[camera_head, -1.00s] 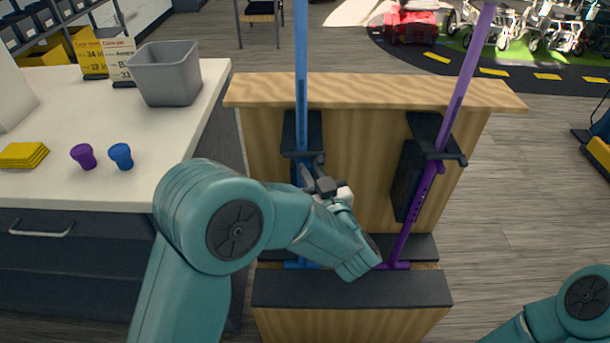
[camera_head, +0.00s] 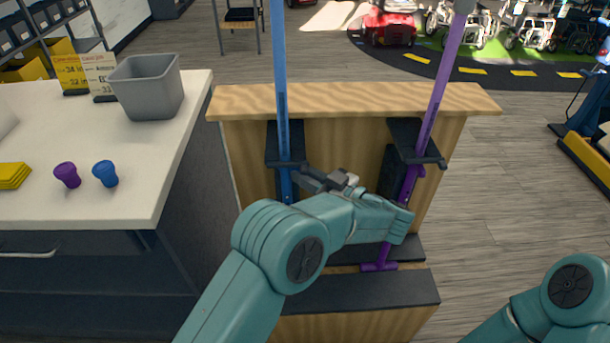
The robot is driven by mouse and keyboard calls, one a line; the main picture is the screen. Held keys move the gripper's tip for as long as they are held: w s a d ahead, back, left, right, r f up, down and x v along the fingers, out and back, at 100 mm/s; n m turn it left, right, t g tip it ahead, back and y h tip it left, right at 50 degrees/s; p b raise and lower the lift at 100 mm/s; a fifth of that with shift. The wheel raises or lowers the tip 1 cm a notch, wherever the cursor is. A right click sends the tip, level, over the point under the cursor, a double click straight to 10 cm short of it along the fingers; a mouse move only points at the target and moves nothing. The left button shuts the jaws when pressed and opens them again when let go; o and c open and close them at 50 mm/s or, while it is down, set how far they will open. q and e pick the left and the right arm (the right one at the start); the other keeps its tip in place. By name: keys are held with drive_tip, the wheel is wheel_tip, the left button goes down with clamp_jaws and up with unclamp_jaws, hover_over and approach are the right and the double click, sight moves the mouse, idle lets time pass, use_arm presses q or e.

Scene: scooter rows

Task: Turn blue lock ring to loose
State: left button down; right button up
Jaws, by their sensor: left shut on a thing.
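The blue pole (camera_head: 281,80) stands upright in a dark bracket (camera_head: 286,142) on the left of a wooden stand. My left gripper (camera_head: 298,176) reaches it from the right, just below the bracket's lower edge. Its dark jaws are shut on the blue lock ring at the pole. The ring itself is hidden by the jaws, so its setting cannot be read. My left arm covers the lower end of the blue pole. At the lower right only a part of my right arm shows; its gripper is out of view.
A purple pole (camera_head: 440,90) leans in a second bracket, close to my left wrist. The wooden stand (camera_head: 350,98) has a dark base step (camera_head: 360,292). On the left, a white counter (camera_head: 130,195) holds a grey bin (camera_head: 148,88), a purple knob (camera_head: 67,175) and a blue knob (camera_head: 106,173).

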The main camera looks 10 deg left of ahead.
use_arm(q)
drive_tip(key=shift+r, duration=0.1)
drive_tip(key=c, duration=1.1)
unclamp_jaws()
